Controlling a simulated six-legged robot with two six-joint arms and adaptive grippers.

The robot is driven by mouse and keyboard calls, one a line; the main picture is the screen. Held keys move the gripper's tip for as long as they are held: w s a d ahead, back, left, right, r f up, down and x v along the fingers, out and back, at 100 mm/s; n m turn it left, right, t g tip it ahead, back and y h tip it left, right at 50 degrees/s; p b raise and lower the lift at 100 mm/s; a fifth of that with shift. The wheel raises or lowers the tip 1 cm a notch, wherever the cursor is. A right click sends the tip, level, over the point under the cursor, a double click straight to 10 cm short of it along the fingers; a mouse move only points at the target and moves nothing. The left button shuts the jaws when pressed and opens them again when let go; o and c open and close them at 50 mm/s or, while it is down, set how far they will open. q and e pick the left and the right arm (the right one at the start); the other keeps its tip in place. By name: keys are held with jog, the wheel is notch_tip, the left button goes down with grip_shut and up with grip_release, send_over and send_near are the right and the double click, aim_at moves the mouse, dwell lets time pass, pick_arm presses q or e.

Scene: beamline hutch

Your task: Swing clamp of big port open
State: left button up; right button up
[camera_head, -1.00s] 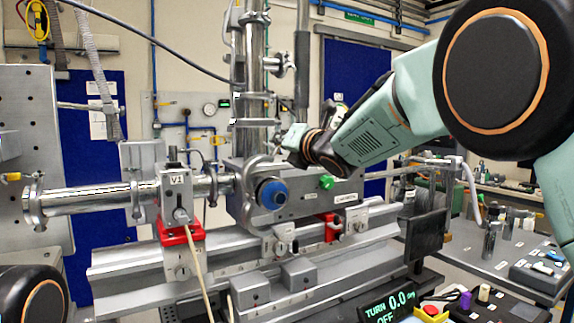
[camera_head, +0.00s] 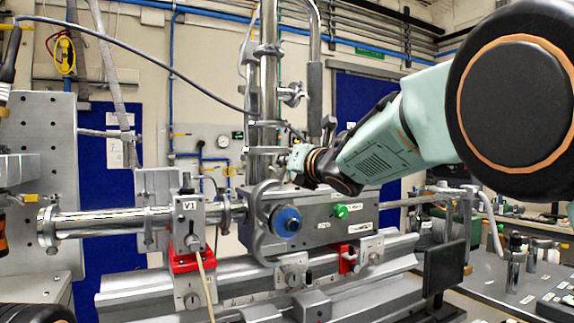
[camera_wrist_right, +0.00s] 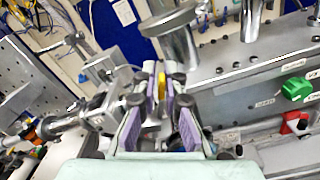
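The steel chamber (camera_head: 330,213) sits on the rail, with a blue round knob or cap (camera_head: 285,221) on its front. A curved grey clamp-like part (camera_head: 262,222) stands beside the blue piece; I cannot tell for sure which clamp belongs to the big port. A vertical steel tube (camera_head: 268,95) with clamped joints rises behind. My right gripper (camera_head: 296,162) is by the lower tube joint, above the chamber. Contact is not visible.
A horizontal tube (camera_head: 105,222) and the V1 valve block (camera_head: 187,222) are left of the chamber. A side table (camera_head: 490,290) with small metal parts stands at right. A thin cable hangs across the upper left.

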jog(key=o, duration=0.3)
jog(key=shift+s+a, duration=0.1)
jog(key=shift+a, duration=0.05)
jog(key=shift+o, duration=0.2)
jog(key=shift+f, duration=0.1)
jog(key=shift+s+d, duration=0.1)
jog(key=shift+d, duration=0.1)
jog(key=v, duration=1.1)
jog(key=shift+s, duration=0.3)
